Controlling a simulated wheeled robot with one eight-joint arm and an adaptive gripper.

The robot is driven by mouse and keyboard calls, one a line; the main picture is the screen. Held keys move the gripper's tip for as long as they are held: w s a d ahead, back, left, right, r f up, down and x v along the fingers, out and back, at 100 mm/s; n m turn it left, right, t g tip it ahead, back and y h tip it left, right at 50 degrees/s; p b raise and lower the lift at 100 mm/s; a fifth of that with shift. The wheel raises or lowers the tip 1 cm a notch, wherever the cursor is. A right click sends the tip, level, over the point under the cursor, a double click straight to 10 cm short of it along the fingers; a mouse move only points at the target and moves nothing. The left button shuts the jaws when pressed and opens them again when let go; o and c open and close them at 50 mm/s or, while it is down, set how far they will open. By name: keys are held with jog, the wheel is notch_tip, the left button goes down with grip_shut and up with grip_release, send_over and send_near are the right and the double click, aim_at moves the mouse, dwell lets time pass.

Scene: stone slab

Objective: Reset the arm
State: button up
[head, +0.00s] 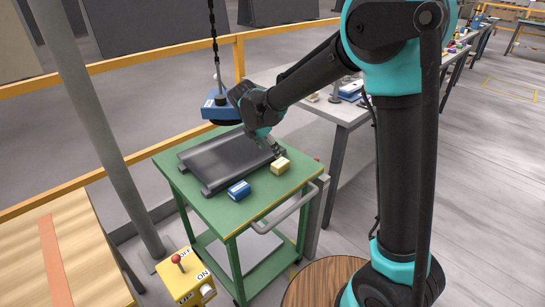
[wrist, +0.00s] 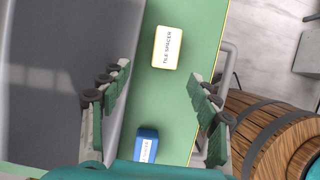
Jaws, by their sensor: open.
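My gripper (head: 275,149) is over the right part of a green cart (head: 239,213), close to a dark tray-like slab (head: 222,158). In the wrist view my gripper (wrist: 160,90) has its two fingers wide apart with nothing held between them. A cream block labelled "TILE SPACER" (wrist: 166,48) lies on the green top beyond the fingertips; it also shows in the head view (head: 280,166).
A blue device (head: 220,109) hangs on a chain behind the cart. A yellow switch box (head: 187,277) with a red knob stands front left. A grey pole (head: 97,120) and orange rail (head: 150,152) are at left. A wooden barrel (wrist: 262,130) stands right of the cart.

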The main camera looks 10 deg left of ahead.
jog(key=s+d+m+y, duration=0.1)
jog(key=s+d+m, duration=0.2)
jog(key=d+m, duration=0.5)
jog(key=s+d+m+y, duration=0.1)
jog(key=s+d+m, duration=0.3)
jog(key=d, duration=0.8)
jog(key=s+d+f+m, duration=0.3)
jog(key=s+d+m, duration=0.3)
jog(key=m, duration=0.2)
jog(key=s+d+f+m, duration=0.3)
jog(key=s+d+m, duration=0.3)
jog(key=m, duration=0.2)
jog(key=shift+s+d+t+y, duration=0.3)
jog(key=shift+t+y, duration=0.1)
